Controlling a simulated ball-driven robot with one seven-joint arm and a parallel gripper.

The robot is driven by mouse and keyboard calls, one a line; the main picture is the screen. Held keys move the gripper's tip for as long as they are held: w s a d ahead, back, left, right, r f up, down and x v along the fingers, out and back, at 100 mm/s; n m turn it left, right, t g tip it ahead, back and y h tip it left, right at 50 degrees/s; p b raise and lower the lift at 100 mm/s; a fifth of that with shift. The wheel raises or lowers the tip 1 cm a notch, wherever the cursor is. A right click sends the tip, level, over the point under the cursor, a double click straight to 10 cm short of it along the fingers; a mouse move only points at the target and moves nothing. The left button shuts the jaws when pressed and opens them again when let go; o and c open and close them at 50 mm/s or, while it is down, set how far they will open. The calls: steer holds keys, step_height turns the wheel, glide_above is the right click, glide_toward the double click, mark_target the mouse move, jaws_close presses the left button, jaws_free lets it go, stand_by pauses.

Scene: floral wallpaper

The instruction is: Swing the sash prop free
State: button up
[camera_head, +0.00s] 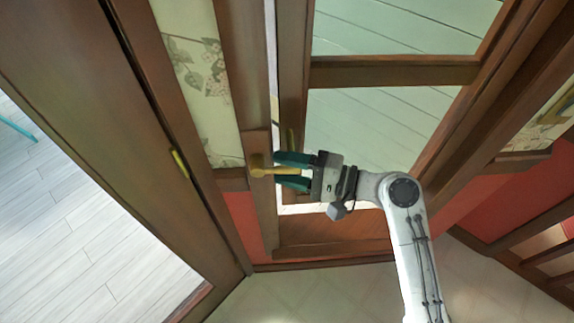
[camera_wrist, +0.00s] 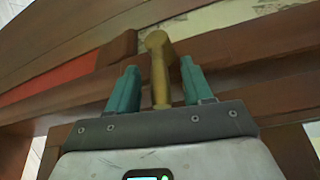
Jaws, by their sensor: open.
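The sash prop looks to be the yellow brass handle (camera_head: 272,171) on the brown wooden window frame, with a rounded knob at its left end. My gripper (camera_head: 279,171) is open, with one green finger above the handle and one below it in the head view. In the wrist view the brass handle (camera_wrist: 158,70) stands between the two green fingers of my gripper (camera_wrist: 158,88), with a visible gap to each finger. The brown sash (camera_head: 395,72) with pale panes lies to the right of the handle.
A second small brass fitting (camera_head: 180,164) sits on the brown wooden panel to the left. Brown frame posts (camera_head: 245,70) and floral wallpaper (camera_head: 198,85) stand close around my gripper. Pale plank floor (camera_head: 60,220) is open at the lower left.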

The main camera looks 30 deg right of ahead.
steer(key=shift+a, duration=0.1)
jaws_close()
stand_by(0.4)
